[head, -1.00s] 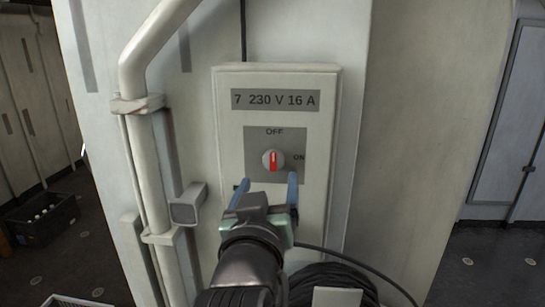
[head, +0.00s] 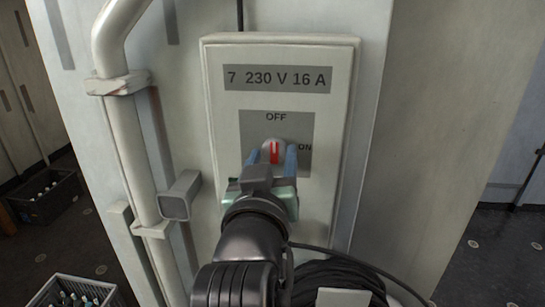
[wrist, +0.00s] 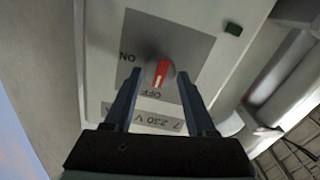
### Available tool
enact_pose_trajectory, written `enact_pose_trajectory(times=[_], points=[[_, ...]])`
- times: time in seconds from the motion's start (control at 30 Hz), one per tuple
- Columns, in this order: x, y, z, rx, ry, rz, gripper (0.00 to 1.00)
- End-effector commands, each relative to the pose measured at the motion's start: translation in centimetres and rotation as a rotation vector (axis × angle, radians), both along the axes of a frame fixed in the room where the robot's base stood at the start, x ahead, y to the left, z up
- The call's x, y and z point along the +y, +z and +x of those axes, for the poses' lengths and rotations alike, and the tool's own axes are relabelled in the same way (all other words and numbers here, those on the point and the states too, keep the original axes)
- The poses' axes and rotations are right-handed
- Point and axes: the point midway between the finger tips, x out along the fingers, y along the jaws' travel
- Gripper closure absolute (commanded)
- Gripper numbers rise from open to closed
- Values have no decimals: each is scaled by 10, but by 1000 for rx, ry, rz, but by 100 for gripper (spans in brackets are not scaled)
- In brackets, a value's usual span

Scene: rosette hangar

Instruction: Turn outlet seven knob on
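The outlet seven box (head: 225,110) is pale and labelled "7 230 V 16 A". Its round knob (head: 273,149) has a red pointer, which points up toward OFF; ON is marked to the right. In the wrist view the knob (wrist: 160,74) shows upside down, its red pointer toward the OFF mark. My gripper (head: 271,158) is in front of the knob from below, its two blue fingers apart on either side of it. In the wrist view the fingers are open with a gap around the knob. Whether the fingertips reach the knob's depth I cannot tell.
A white pipe (head: 127,130) with a grey fitting (head: 180,196) runs left of the box. A coiled black cable (head: 335,283) hangs below it. Crates with bottles (head: 75,290) stand on the floor at left.

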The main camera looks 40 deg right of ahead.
Motion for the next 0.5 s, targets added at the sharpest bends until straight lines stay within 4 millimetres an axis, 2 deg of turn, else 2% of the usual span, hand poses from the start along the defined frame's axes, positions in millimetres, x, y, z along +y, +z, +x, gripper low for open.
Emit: enact_pose_trajectory(times=[0.03,0.2,0.3,0.5], points=[[0,0,0,0,0,0,54],[0,0,0,1,0,1,85],[0,0,0,1,0,1,100],[-1,-1,0,-8,-1,8,100]])
